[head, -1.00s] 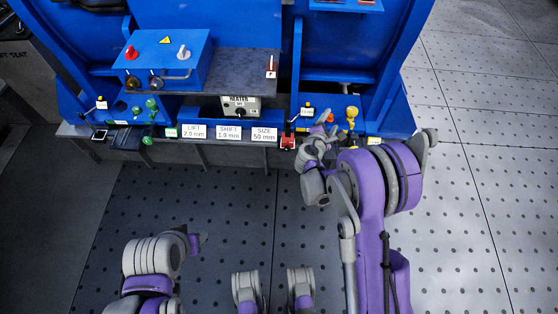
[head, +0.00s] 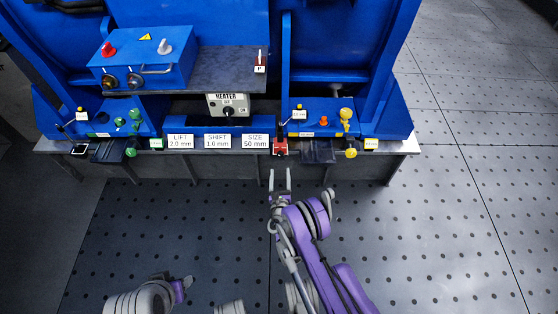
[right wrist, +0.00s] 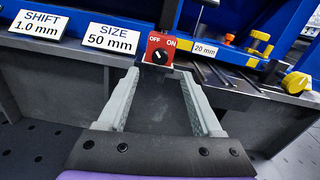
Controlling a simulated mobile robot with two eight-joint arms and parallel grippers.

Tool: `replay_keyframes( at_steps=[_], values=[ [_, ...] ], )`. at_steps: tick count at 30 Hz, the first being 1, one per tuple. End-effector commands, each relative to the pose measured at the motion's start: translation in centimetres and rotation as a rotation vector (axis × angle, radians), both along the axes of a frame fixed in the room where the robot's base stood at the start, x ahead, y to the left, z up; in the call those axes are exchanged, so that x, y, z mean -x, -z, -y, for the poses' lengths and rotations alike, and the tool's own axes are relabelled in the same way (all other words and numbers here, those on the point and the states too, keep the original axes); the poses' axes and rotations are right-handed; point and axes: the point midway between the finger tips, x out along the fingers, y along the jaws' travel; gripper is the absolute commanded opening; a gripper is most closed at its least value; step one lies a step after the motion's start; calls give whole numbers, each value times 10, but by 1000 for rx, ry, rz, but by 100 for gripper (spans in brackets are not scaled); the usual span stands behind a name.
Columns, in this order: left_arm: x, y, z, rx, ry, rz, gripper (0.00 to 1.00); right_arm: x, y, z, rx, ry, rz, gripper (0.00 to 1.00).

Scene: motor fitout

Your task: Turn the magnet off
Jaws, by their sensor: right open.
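A small red switch box with OFF and ON labels and a black rotary knob (right wrist: 160,55) is on the bench front, right of the SIZE sign. In the head view the red switch (head: 280,146) is at the front edge. I cannot tell which label its knob points to. My right gripper (head: 280,174) is open and empty, just in front of and below the switch, pointing at it. In the right wrist view the fingers (right wrist: 158,78) are spread either side of the switch's lower edge, apart from it. My left arm (head: 145,300) shows at the bottom left; its jaws cannot be made out.
LIFT, SHIFT and SIZE signs (head: 217,140) line the bench front. A HEATER box (head: 227,105) sits behind them. Yellow knobs (right wrist: 296,82) and a 20 mm label are right of the switch. A blue box with red and white knobs (head: 140,62) is at left. The floor in front is clear.

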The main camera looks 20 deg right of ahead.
Motion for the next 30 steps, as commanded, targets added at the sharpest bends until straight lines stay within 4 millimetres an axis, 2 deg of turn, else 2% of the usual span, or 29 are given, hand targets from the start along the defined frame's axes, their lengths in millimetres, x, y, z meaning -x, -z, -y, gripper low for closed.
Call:
replay_keyframes(
  at_steps=[6, 12, 17, 24, 26, 30],
  values=[
    [-2, 9, 0, 0, 0, 0, 50, -42, 1, 13, -1, 2, 0, 67],
    [-2, 12, 0, 0, 0, 1, 50, -68, 1, 20, -1, 2, 1, 67],
    [-3, 13, 0, 0, 0, 1, 50, -76, 0, 23, -2, 2, 1, 67],
    [-3, 13, 0, 0, 0, 1, 50, -77, 0, 23, -2, 1, 1, 67],
    [-3, 13, 0, 0, 0, 1, 50, -77, 0, 22, -2, 1, 1, 60],
    [-3, 13, 0, 0, 0, 1, 50, -77, 0, 22, -2, 1, 1, 34]
  ],
)
